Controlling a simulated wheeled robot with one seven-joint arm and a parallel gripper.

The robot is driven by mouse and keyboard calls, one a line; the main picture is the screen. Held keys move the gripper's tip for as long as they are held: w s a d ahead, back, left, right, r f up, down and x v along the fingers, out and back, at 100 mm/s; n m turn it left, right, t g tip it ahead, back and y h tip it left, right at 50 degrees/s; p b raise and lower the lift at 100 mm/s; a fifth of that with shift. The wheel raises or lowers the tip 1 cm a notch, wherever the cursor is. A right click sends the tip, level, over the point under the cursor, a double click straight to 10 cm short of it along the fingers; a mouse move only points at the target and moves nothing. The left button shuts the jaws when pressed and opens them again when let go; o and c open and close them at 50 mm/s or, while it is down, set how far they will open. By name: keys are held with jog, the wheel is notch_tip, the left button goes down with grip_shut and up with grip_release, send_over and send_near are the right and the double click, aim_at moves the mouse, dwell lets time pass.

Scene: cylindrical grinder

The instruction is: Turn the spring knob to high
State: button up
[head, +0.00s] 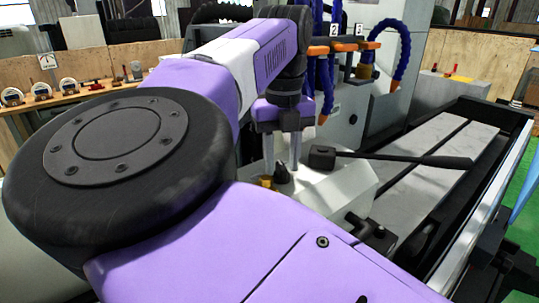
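A small black knob (282,174) stands on the light grey housing (325,195) in the middle of the head view; it looks like the spring knob. My gripper (282,165) points down over this knob. Its two pale fingers are apart, one to each side of the knob's top in the picture, with a gap between them. I cannot tell whether either finger touches the knob. Any marks for low or high around the knob are too small or hidden to read. My purple arm hides much of the area in front.
A black lever (405,158) reaches right from beside the knob. A small yellow part (265,181) sits just left of the knob. A black T-shaped handle (370,231) is in front. Blue hoses (392,45) hang behind. The long grey machine bed (440,150) lies right.

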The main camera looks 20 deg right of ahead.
grip_shut()
jog(key=shift+m, duration=0.3)
jog(key=shift+m+p, duration=0.55)
jog(key=shift+m, duration=1.95)
jog(key=shift+w, duration=0.1)
grip_release()
